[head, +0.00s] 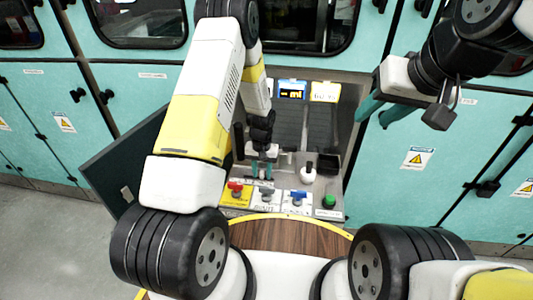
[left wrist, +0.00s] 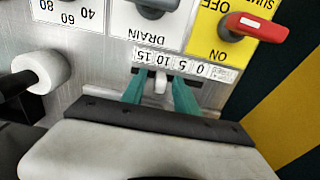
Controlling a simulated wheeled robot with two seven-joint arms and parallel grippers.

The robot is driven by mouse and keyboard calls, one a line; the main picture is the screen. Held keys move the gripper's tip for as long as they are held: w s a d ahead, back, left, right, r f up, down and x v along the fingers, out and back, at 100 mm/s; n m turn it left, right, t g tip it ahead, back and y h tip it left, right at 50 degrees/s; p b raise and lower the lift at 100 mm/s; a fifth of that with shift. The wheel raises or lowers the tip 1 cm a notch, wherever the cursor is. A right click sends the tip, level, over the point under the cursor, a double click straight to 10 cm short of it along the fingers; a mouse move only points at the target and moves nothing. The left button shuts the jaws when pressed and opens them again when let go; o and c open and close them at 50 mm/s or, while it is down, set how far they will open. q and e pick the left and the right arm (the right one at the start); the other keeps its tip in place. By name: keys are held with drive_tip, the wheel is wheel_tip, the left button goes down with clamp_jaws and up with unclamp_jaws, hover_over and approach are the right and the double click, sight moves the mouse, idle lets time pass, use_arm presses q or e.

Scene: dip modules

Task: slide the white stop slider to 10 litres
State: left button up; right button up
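The white stop slider (left wrist: 161,83) sits in a dark slot beside a scale strip (left wrist: 170,64) marked 15, 10, 5 and 0, upside down in the left wrist view. It stands near the 10 mark, perhaps slightly toward 5. My left gripper (left wrist: 159,88) has its two teal fingers on either side of the slider, with a visible gap on both sides. In the head view my left gripper (head: 262,169) points down at the panel, and the slider is too small to tell. My right gripper (head: 384,112) is open and empty, raised at the right.
A red-handled valve (left wrist: 256,24) on a yellow plate lies close to the left gripper, beside the DRAIN plate (left wrist: 146,22). A white knob (left wrist: 42,68) is on the other side. A green button (head: 329,201) is at the panel's right. Teal cabinets (head: 440,140) surround the panel.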

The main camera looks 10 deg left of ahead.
sight(262, 171)
use_arm(q)
wheel_tip(262, 171, up, 8)
drive_tip(key=shift+f, duration=0.1)
idle(0.4)
idle(0.4)
